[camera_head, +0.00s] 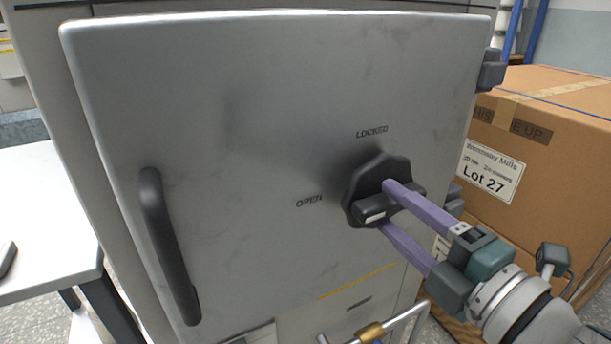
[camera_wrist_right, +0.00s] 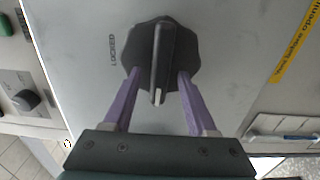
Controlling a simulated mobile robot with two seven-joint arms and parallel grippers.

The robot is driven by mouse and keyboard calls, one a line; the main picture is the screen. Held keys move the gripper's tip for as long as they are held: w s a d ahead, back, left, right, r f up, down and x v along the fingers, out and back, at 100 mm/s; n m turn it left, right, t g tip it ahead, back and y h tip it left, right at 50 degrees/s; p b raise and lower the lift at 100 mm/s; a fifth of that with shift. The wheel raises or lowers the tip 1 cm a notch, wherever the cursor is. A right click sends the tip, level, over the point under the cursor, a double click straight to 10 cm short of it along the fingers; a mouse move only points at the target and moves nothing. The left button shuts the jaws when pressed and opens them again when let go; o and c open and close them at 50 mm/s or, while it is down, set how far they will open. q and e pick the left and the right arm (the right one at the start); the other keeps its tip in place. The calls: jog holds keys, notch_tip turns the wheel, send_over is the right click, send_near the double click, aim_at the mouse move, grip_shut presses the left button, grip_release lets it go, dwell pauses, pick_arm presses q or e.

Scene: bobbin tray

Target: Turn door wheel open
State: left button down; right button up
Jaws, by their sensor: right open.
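The door wheel (camera_head: 352,178) is a dark lobed knob on the grey metal door (camera_head: 240,110), with a raised bar (camera_head: 405,202) across it. The bar's white-marked end points to the lower left, on the side of the OPEN label (camera_head: 309,201); the LOCKED label (camera_head: 372,132) is above the wheel. My right gripper (camera_head: 386,206) is open, its purple fingers at the wheel. In the right wrist view the fingers (camera_wrist_right: 159,76) stand either side of the bar (camera_wrist_right: 161,50), with gaps showing. The door looks closed. My left gripper is out of view.
A black bar handle (camera_head: 170,245) is on the door's left side. A cardboard box (camera_head: 550,125) labelled Lot 27 stands close on the right. A white table (camera_head: 45,200) is at the left. A bent metal handle (camera_head: 405,325) shows below the door.

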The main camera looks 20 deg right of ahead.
jog(key=shift+s, duration=0.1)
jog(key=s, duration=0.9)
jog(key=shift+s+d, duration=0.35)
jog(key=shift+d, duration=0.05)
